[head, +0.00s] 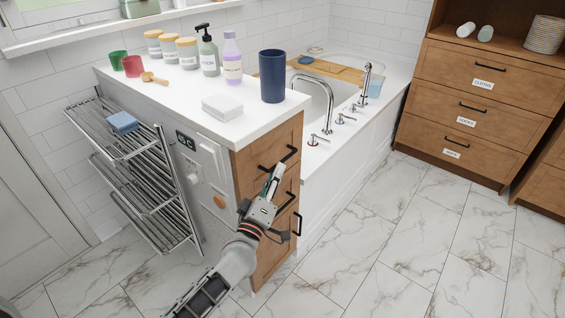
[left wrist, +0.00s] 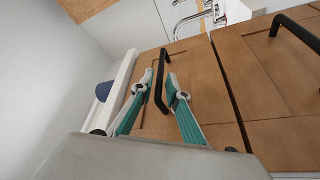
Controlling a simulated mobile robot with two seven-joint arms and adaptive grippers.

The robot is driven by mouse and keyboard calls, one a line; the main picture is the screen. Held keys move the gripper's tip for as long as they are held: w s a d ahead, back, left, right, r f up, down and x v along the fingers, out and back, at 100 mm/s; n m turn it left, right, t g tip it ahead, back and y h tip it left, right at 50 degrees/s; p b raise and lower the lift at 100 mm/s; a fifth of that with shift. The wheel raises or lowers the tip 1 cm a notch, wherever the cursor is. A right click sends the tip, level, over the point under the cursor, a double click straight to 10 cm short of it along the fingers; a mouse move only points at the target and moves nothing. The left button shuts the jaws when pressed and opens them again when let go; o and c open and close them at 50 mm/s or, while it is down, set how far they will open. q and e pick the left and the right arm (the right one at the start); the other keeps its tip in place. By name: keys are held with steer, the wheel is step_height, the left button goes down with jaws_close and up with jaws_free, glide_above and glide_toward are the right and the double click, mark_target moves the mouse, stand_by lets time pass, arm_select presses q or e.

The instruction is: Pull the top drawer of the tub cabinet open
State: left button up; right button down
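The tub cabinet (head: 243,165) has wooden drawer fronts under a white counter. Its top drawer (left wrist: 195,70) is shut and carries a black bar handle (head: 279,160). My left gripper (head: 275,176) is at this front, just by the top handle. In the left wrist view, the open teal fingers of my left gripper (left wrist: 159,78) stand one on each side of the top handle (left wrist: 162,82). Gaps show between fingers and bar; I cannot tell whether either touches. A lower drawer's handle (left wrist: 299,35) shows at the right of that view. My right gripper is not in view.
The counter (head: 190,98) holds a dark blue cup (head: 272,76), bottles, jars and a white stack. The bathtub (head: 335,140) adjoins the cabinet at right; a towel rack (head: 140,175) stands left. Marble floor (head: 390,240) is clear in front and to the right.

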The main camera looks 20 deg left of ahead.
mark_target(283, 160)
arm_select(q)
steer(key=x, duration=0.3)
steer(key=shift+w, duration=0.4)
steer(key=shift+w+r+b, duration=0.15)
steer(key=shift+w+b, duration=0.15)
steer(key=shift+w, duration=0.25)
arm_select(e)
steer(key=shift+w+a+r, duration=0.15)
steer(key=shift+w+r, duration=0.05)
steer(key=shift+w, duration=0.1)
arm_select(q)
jaws_close()
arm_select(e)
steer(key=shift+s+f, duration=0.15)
arm_select(q)
steer(key=shift+d, duration=0.1)
